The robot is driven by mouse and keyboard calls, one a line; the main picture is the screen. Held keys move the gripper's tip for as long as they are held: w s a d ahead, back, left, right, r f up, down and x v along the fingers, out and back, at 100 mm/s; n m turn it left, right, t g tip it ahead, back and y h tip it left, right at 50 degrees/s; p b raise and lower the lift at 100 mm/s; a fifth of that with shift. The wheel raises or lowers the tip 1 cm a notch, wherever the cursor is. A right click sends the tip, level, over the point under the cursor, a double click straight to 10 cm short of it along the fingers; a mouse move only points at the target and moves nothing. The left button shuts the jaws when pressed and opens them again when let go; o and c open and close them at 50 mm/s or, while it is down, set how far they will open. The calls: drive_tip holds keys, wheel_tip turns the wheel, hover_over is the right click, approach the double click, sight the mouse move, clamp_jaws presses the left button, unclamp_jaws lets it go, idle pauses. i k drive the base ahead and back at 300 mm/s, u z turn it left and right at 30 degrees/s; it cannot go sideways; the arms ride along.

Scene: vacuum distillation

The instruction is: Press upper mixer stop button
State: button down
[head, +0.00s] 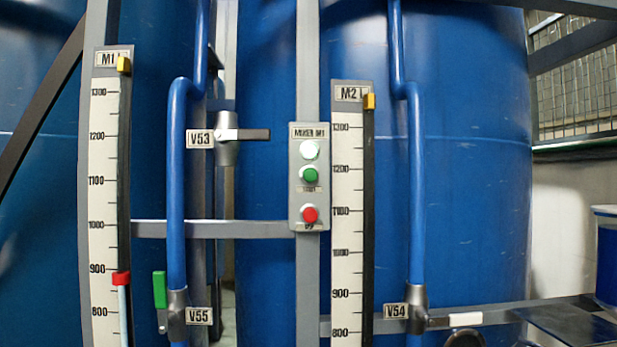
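A grey control box (295,190) labelled "MIXER M1" is mounted on a vertical grey post in the middle of the head view. It carries a lit white lamp (309,150) at the top, a green button (310,174) below it and a red button (310,214) at the bottom. The small label under the red button is too blurred to read fully. Nothing covers the buttons. My gripper is not in view.
Level gauges M1 (103,190) and M2 (347,230) flank the box, with blue pipes (176,190) beside them. A valve V53 with a dark lever (252,134) sticks out left of the box. Large blue tanks (460,180) stand behind. A horizontal grey rail (215,229) crosses below.

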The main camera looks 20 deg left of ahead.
sight(310, 215)
drive_tip(key=k, duration=1)
drive_tip(key=u, duration=0.8)
drive_tip(key=i, duration=1)
